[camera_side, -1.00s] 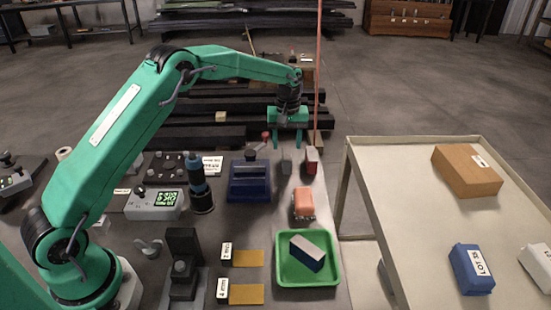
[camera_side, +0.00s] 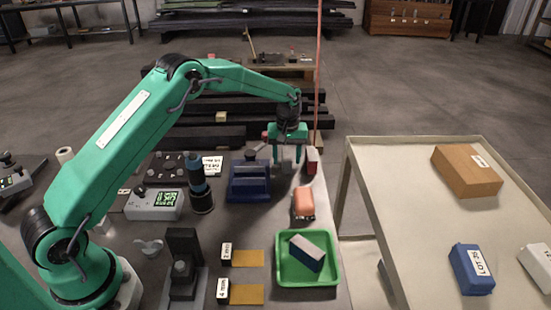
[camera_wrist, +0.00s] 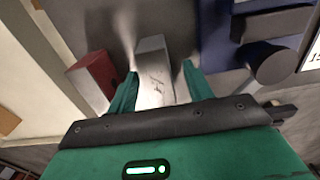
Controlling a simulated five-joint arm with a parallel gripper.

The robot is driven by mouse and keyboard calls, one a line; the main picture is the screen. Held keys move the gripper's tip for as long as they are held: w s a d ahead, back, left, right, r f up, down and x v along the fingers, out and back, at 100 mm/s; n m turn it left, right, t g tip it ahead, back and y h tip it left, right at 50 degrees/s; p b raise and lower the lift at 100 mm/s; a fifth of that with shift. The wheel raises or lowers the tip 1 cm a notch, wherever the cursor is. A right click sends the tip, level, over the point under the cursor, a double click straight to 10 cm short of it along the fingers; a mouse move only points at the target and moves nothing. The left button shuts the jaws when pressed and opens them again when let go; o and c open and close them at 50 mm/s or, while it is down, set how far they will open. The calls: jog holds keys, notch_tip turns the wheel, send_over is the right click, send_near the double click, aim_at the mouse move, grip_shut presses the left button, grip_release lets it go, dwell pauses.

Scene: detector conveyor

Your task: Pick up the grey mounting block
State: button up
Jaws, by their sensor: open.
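The grey mounting block (camera_wrist: 153,72) stands between the two green fingers of my gripper (camera_wrist: 160,82) in the wrist view. The fingers are apart, with a gap visible on the left of the block and on the right. In the side view my gripper (camera_side: 287,158) points down over the table, and its fingers largely hide the grey block there. I cannot tell from these views how far down the fingers reach along the block.
A dark red block (camera_wrist: 95,78) stands close left of the grey block. A blue fixture (camera_side: 249,182) with a lever stands on the other side. An orange rounded block (camera_side: 303,204) and a green tray (camera_side: 337,268) holding a blue-and-white block are nearer the camera. A cart (camera_side: 400,208) stands right.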

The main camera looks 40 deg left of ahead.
aim_at(287, 153)
jog(key=shift+c, duration=0.2)
grip_shut()
jog(key=shift+r, duration=0.1)
jog(key=shift+r, duration=0.75)
notch_tip(287, 153, up, 2)
jog(key=shift+r, duration=0.15)
jog(key=s+d+r, duration=0.5)
jog(key=d+r, duration=0.2)
jog(key=d, duration=0.3)
jog(key=shift+s, duration=0.3)
jog(key=shift+r, duration=0.1)
